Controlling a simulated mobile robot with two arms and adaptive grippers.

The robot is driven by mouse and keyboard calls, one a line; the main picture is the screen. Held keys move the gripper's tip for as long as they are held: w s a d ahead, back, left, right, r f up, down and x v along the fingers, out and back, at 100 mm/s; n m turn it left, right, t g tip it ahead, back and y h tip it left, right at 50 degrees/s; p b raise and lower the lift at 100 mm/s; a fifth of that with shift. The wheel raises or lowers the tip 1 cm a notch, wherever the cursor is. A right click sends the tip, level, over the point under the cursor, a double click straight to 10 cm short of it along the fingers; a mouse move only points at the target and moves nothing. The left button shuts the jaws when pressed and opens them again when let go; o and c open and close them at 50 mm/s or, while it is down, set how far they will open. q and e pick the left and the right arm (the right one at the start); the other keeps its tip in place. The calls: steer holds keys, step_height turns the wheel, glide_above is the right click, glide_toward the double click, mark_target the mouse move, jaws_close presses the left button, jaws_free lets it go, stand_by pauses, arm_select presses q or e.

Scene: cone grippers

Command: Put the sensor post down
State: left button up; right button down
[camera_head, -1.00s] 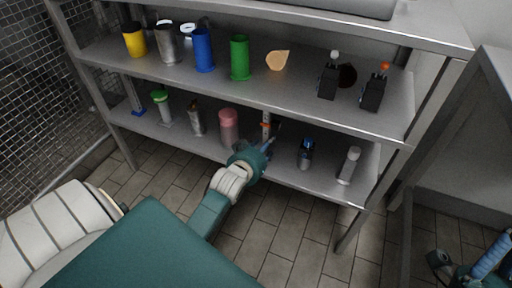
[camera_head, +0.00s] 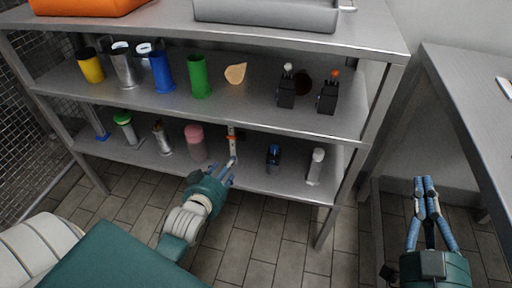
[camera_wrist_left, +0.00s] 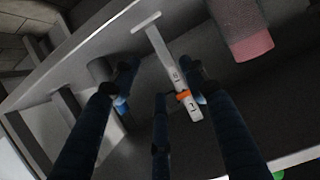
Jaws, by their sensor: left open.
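The sensor post (camera_head: 232,148) is a slim pale post with an orange band. It stands on the lower shelf, between the pink cylinder and the blue-topped item. In the left wrist view the post (camera_wrist_left: 171,66) shows its orange band, label and crosswise foot, seen between my spread fingers. My left gripper (camera_head: 224,174) is open and empty at the shelf's front edge, just in front of the post. Its dark fingers (camera_wrist_left: 160,85) show no grip on it. My right gripper (camera_head: 426,182) is at the right, fingertips together, with nothing seen between them.
The pink cylinder (camera_head: 196,143) stands left of the post; the blue-topped item (camera_head: 273,158) and a white-capped item (camera_head: 316,166) stand right. The upper shelf (camera_head: 255,108) is close above. A grey table (camera_head: 470,95) is at the right. Tiled floor lies in front.

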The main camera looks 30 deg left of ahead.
arm_select(q)
steer(key=s+d+r+m+t+h, duration=0.2)
steer(key=d+r+m+t+h, duration=0.3)
steer(key=d+r, duration=1.7)
steer(key=r+t+h, duration=0.1)
steer(key=h, duration=0.2)
steer(key=shift+s+d+r+m, duration=0.2)
steer(key=shift+d+r+m, duration=0.1)
steer(key=shift+r, duration=0.1)
